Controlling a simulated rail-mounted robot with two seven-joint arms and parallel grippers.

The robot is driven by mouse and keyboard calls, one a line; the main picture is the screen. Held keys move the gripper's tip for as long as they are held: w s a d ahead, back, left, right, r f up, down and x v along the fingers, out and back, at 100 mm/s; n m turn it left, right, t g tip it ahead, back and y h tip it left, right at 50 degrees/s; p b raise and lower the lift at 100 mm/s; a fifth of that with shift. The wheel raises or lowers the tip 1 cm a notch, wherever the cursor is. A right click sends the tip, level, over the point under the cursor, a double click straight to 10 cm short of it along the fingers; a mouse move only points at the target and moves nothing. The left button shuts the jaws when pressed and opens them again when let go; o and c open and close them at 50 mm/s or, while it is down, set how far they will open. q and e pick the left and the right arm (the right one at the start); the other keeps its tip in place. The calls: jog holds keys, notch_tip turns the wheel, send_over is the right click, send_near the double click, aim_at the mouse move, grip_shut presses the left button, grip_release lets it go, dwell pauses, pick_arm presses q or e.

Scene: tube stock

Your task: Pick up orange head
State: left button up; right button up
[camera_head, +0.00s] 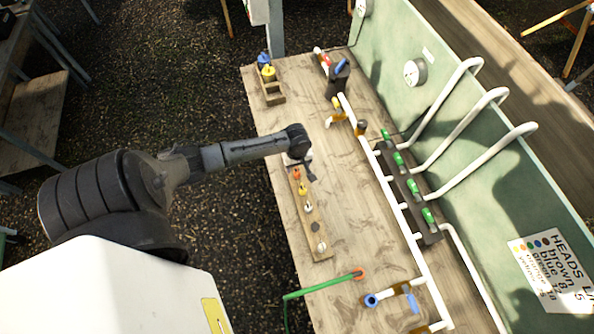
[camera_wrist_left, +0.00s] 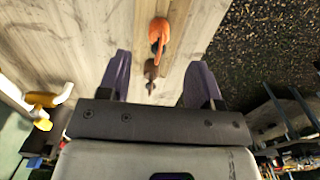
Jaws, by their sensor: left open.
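The orange head (camera_head: 296,174) is at the far end of a narrow wooden strip (camera_head: 318,236) on the bench, in the head view. It also shows in the left wrist view (camera_wrist_left: 159,30), upper middle, with a dark shape just below it. My left gripper (camera_head: 304,168) is over the far end of the strip, close to the orange head. In the wrist view its two dark fingers (camera_wrist_left: 158,66) are spread, with the orange head lying beyond the gap between them. Nothing is between the fingers. My right gripper is in neither view.
A yellow head (camera_head: 302,190) and other pieces stand along the strip. A wooden box (camera_head: 271,92) with blue and yellow pieces is at the far left. White pipework (camera_head: 408,215) with green-handled valves (camera_head: 413,187) runs along the right. A green hose (camera_head: 322,285) crosses the near edge.

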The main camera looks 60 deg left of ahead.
aim_at(297, 173)
pick_arm(q)
jog(key=shift+f, duration=1.45)
jog(key=shift+a+f, duration=0.15)
jog(key=shift+f, duration=1.95)
jog(key=shift+w, duration=0.1)
jog(key=c, duration=1)
